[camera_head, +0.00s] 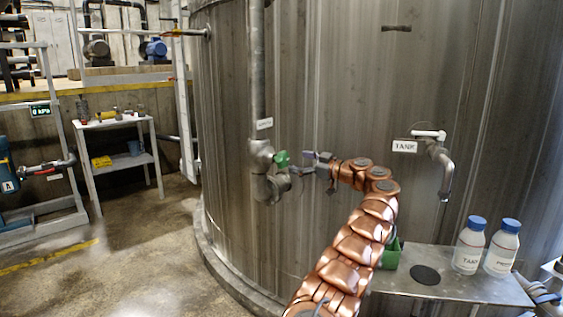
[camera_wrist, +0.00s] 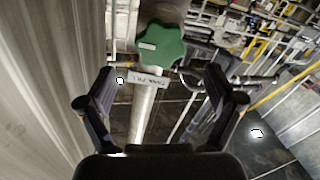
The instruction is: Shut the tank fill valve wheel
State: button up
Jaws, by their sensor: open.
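The tank fill valve wheel is a small green lobed handwheel (camera_head: 282,159) on the grey valve body of a vertical pipe beside the tank. In the wrist view the green wheel (camera_wrist: 161,45) shows at the upper middle, beyond the fingertips. A label plate (camera_wrist: 148,79) sits just below it, partly readable. My gripper (camera_head: 306,165) is to the right of the wheel in the head view, close to it but apart. In the wrist view my gripper (camera_wrist: 162,88) is open, with its two dark fingers spread and nothing between them.
The large metal tank (camera_head: 340,90) fills the middle and right. A TANK tap (camera_head: 440,165) and a metal shelf with two blue-capped bottles (camera_head: 470,245) stand at right. A small side table (camera_head: 115,120) stands at left; the floor between is clear.

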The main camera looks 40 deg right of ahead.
aim_at(285, 159)
jog(key=shift+p+x, duration=0.35)
jog(key=shift+x, duration=2.95)
jog(key=shift+a, duration=0.1)
jog(key=c, duration=1.1)
jog(key=shift+c, duration=0.2)
